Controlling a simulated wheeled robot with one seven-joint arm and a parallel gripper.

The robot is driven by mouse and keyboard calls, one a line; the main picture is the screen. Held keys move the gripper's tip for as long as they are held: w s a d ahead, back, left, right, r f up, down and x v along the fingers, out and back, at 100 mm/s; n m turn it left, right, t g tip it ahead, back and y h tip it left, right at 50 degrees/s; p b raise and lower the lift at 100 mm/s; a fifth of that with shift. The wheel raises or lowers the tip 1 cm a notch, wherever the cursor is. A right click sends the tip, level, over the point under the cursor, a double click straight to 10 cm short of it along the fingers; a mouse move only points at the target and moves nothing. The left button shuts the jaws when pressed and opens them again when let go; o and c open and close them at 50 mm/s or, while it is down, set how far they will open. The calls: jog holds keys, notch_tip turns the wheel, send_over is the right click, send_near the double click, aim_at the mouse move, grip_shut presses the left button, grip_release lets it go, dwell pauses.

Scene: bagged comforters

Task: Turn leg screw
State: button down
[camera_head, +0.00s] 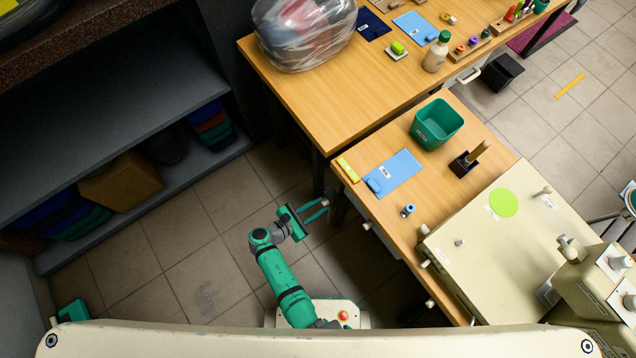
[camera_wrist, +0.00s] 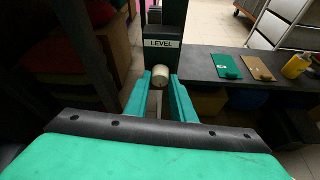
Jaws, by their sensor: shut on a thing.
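In the wrist view, a cream round knob, the leg screw (camera_wrist: 158,77), sits below a white "LEVEL" label (camera_wrist: 158,43) on a dark table leg (camera_wrist: 174,14). My gripper (camera_wrist: 159,84) has its two green fingers on either side of the knob, shut on it. In the head view, my gripper (camera_head: 325,209) reaches low beside the dark leg (camera_head: 319,175) under the near corner of the wooden table (camera_head: 300,100). The knob is hidden there.
A dark shelf unit (camera_head: 120,90) with bagged, coloured bundles and a cardboard box (camera_head: 121,181) stands at the left. A lower wooden table (camera_head: 440,175) with a green bin (camera_head: 436,124) and cream machine (camera_head: 500,240) stands right of my arm. Tiled floor between is clear.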

jog(key=m, duration=0.1)
jog(key=m+t+y, duration=0.1)
jog(key=shift+s+m+t, duration=0.25)
jog(key=shift+m+t, duration=0.05)
jog(key=shift+m, duration=0.1)
jog(key=shift+d+f+m+t+y, duration=0.15)
jog(key=shift+m+t+y, duration=0.15)
jog(key=shift+m+t, duration=1)
jog(key=shift+s+m+g, duration=0.1)
jog(key=shift+m+g, duration=0.2)
jog(key=shift+m, duration=0.1)
jog(key=c, duration=1.5)
grip_release()
jog(key=v, duration=1)
jog(key=shift+s+a, duration=0.2)
jog(key=shift+s, duration=0.15)
